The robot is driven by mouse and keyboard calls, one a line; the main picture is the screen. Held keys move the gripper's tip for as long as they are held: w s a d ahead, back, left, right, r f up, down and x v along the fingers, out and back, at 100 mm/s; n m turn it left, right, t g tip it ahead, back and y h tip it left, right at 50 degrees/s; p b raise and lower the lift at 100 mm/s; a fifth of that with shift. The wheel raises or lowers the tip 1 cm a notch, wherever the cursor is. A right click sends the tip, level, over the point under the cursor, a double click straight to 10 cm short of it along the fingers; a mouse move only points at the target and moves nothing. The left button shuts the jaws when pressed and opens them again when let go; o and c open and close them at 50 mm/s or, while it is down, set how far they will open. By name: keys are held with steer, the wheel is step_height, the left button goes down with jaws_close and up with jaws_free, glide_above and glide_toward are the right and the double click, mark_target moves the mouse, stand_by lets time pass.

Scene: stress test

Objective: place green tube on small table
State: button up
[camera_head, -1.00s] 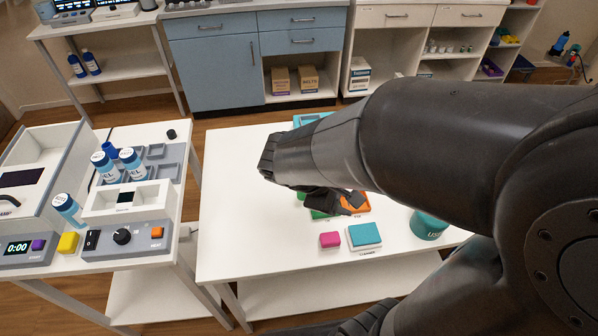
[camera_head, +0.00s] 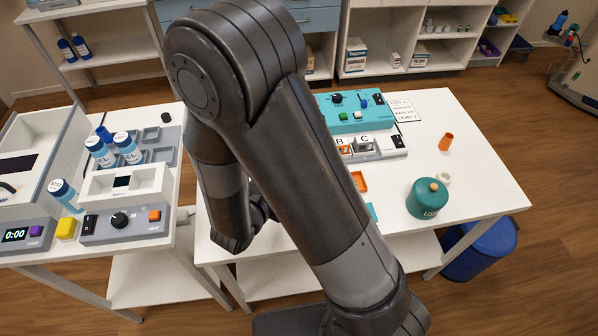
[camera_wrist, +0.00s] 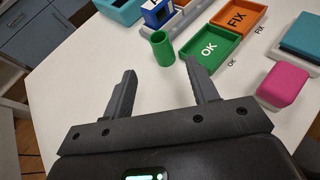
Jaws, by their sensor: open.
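The green tube (camera_wrist: 162,48) stands upright on the white table (camera_wrist: 85,65), just beyond my fingertips in the wrist view and beside the green OK tray (camera_wrist: 211,47). My gripper (camera_wrist: 158,78) is open and empty, with the tube ahead of the gap between its fingers and apart from them. In the head view my arm hides the tube, and my wrist end hangs over the left part of the white table (camera_head: 470,200). I cannot tell from the frames which table is the small one.
An orange FIX tray (camera_wrist: 240,16), a pink block (camera_wrist: 284,85) and a teal box (camera_wrist: 301,38) lie to the right. A teal canister (camera_head: 428,199) and an orange tube (camera_head: 446,142) stand farther right. A side table at left holds bottles (camera_head: 128,147) and a device (camera_head: 124,222).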

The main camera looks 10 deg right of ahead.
steer(key=x, duration=0.9)
steer(key=shift+w+d+f, duration=0.1)
steer(key=shift+w+d, duration=0.05)
steer(key=shift+d, duration=0.1)
steer(key=c, duration=1.1)
steer(key=shift+r, duration=5)
steer(key=w+d+n+y, duration=0.1)
steer(key=w+d, duration=0.1)
steer(key=w, duration=0.2)
steer(key=w+d+n+t+y, duration=0.1)
steer(key=w+y, duration=0.1)
steer(key=w, duration=0.2)
steer(key=w+d+r+n+t+y, duration=0.1)
steer(key=w+d+n, duration=0.1)
steer(key=w, duration=0.2)
steer(key=shift+w+d, duration=0.25)
steer(key=shift+d, duration=0.05)
